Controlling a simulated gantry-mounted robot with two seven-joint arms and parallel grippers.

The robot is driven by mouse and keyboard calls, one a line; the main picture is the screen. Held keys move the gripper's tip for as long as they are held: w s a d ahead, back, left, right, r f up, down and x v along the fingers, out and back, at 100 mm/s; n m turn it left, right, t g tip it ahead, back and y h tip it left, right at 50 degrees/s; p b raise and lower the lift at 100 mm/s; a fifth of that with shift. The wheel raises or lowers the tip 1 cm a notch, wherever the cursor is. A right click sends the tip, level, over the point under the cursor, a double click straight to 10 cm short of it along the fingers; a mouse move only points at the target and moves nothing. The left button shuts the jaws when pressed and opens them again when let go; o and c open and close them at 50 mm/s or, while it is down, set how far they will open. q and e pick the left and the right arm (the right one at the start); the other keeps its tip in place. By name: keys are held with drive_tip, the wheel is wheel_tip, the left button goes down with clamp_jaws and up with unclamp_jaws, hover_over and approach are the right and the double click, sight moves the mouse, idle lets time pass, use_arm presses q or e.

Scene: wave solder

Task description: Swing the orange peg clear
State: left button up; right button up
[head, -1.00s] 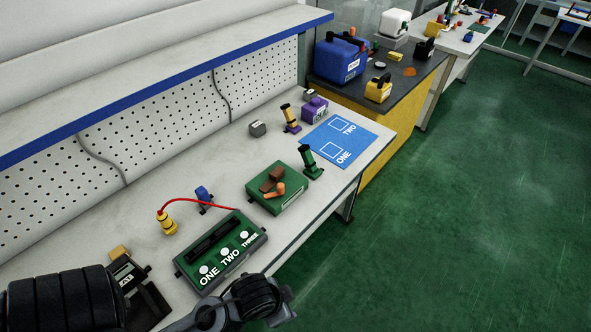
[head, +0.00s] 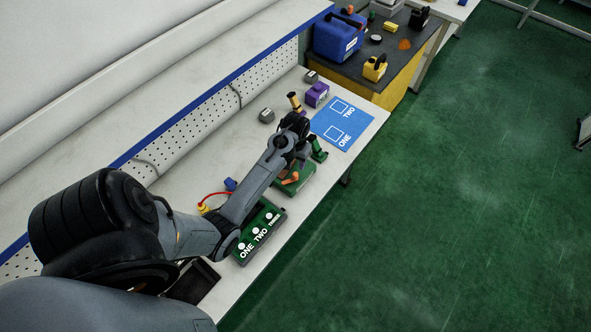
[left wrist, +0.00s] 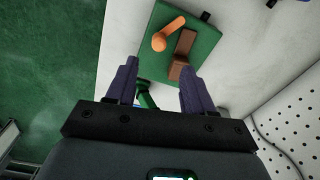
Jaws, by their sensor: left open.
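The orange peg (left wrist: 170,33) lies over the top of a green box (left wrist: 207,62), beside a brown stepped block (left wrist: 182,55), in the left wrist view. In the head view the peg (head: 291,178) shows just below my left wrist, and the green box (head: 296,194) is partly hidden by my arm. My left gripper (left wrist: 160,74) is open and empty, its two dark fingers apart and pointing toward the box. In the head view its fingers cannot be made out. My right gripper is not in view.
A green stand (head: 318,152) is close to my wrist. The blue mat (head: 348,117) marked ONE and TWO lies beyond. A numbered green panel (head: 263,231) sits under my forearm, near a yellow plug with a red wire (head: 205,208). A perforated wall (head: 206,110) borders the bench.

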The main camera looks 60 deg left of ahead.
sight(295, 174)
use_arm(q)
drive_tip(key=shift+n, duration=0.3)
drive_tip(key=f, duration=1)
drive_tip(key=shift+w+a, duration=0.25)
drive_tip(key=shift+a, duration=0.1)
drive_tip(key=shift+f, duration=0.55)
